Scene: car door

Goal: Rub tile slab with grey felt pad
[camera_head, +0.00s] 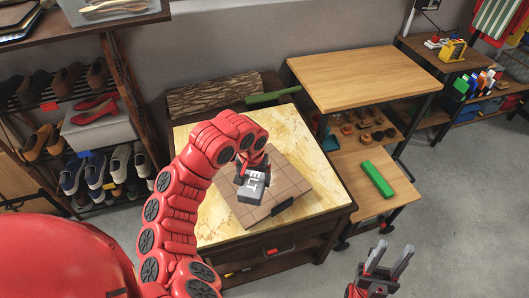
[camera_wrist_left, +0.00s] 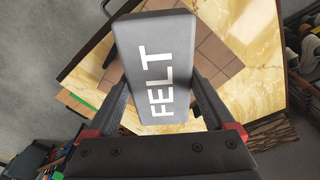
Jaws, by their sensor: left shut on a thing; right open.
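The grey felt pad (camera_head: 251,188), marked FELT, is held by my left gripper (camera_head: 243,172) at the tile slab. In the left wrist view the felt pad (camera_wrist_left: 155,70) sits between the two fingers of my left gripper (camera_wrist_left: 160,100), which is shut on it. The brown tile slab (camera_head: 288,182) lies on the marble-topped table, and the pad hides part of it. The slab (camera_wrist_left: 215,55) also shows behind the pad in the wrist view. I cannot tell whether the pad touches the slab. My right gripper (camera_head: 388,262) is open and empty, low at the right, away from the table.
The marble-topped table (camera_head: 215,226) has a bark-like slab (camera_head: 215,95) and a green tool (camera_head: 272,97) behind it. A wooden bench (camera_head: 360,75) stands to the right, with a green block (camera_head: 377,179) on a lower shelf. A shoe rack (camera_head: 95,145) is at the left.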

